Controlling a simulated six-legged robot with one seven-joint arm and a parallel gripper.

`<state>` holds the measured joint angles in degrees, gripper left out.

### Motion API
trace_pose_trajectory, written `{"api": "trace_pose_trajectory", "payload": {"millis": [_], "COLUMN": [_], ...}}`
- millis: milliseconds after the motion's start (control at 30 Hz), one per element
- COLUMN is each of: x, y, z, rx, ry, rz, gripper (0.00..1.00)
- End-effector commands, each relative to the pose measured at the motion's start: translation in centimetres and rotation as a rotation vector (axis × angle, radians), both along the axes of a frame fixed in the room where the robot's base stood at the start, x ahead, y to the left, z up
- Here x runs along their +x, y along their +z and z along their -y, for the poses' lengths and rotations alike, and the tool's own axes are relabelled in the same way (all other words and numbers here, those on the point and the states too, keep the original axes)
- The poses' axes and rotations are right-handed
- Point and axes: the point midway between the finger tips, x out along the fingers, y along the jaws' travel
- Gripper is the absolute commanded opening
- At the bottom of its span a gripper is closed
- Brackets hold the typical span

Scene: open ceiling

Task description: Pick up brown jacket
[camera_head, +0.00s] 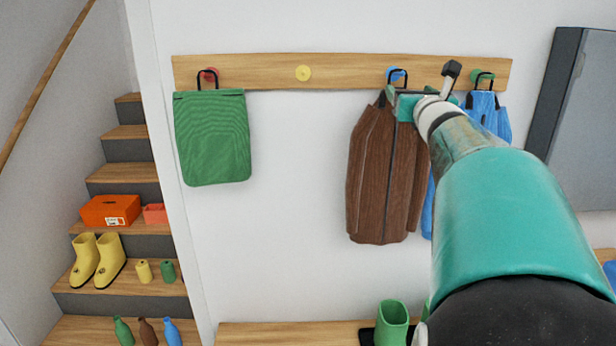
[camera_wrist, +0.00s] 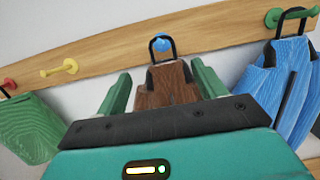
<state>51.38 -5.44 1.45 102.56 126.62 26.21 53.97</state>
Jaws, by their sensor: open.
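The brown jacket (camera_head: 378,175) hangs by a black loop from the blue peg (camera_head: 396,75) on the wooden wall rail. In the wrist view the jacket's top (camera_wrist: 166,84) shows between my two green fingers, with its loop on the blue peg (camera_wrist: 161,44) above. My gripper (camera_wrist: 158,90) is open, its fingers on either side of the jacket's upper part. In the head view my gripper (camera_head: 405,105) is at the jacket's collar, and my arm hides the jacket's right edge. I cannot tell whether the fingers touch the cloth.
A blue jacket (camera_head: 487,112) hangs close on the right, partly behind my arm. A green bag (camera_head: 213,138) hangs on the left, and the yellow peg (camera_head: 303,73) is empty. A bench (camera_head: 280,334) with a green boot (camera_head: 391,322) stands below. Stairs are far left.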

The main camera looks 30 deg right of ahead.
Motion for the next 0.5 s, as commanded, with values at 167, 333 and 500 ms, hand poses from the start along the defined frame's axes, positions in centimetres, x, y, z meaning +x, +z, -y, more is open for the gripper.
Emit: {"api": "trace_pose_trajectory", "payload": {"millis": [167,333,500], "x": [2.8,3.9,5.3], "y": [0.4,0.7,0.9], "z": [1.6,2.2,3.3], "rx": [0.0,-0.002,-0.002], "ry": [0.0,0.0,0.0], "rz": [-0.001,-0.001,-0.001], "gripper": [0.7,0.7,0.7]}}
